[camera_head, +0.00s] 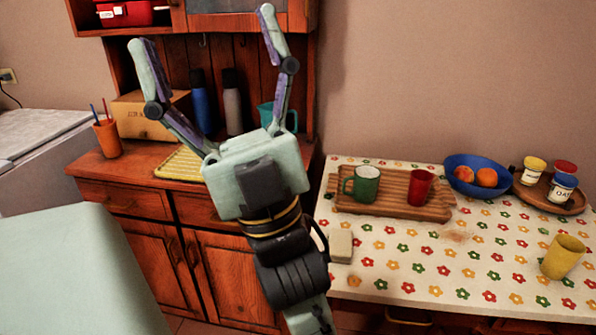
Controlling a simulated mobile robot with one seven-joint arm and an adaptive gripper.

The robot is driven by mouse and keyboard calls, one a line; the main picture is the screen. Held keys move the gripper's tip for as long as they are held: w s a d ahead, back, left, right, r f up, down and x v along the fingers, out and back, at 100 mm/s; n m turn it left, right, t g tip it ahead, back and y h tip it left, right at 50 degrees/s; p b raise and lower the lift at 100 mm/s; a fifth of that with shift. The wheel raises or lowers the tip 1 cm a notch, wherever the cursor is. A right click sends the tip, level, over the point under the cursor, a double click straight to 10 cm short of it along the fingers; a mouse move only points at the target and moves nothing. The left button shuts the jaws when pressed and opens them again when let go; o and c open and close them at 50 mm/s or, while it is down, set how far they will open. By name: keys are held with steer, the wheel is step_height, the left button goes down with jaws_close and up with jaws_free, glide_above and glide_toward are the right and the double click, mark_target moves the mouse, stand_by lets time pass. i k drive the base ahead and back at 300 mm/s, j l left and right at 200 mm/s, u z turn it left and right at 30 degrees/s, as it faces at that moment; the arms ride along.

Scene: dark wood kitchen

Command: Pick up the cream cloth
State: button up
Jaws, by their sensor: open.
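A small cream, block-shaped thing (341,246), possibly the folded cream cloth, lies at the left end of the flowered tablecloth, in front of the wooden tray. I cannot tell its material. My gripper (203,28) is raised in front of the wooden hutch, its two fingers spread wide and pointing up. Nothing is between them. It is up and to the left of the cream thing in the picture and well apart from it. My wrist and arm come up from the bottom, just left of the table, and hide part of the hutch.
The table (440,265) holds a wooden tray (400,205) with a green mug (366,185) and red cup (420,188), a blue bowl (476,163) of fruit, a round tray of jars and a yellow cup (562,257). A yellow ribbed rack (178,164) and bottles stand on the hutch.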

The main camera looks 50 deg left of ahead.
mark_target(340, 241)
steer(key=u, duration=1.05)
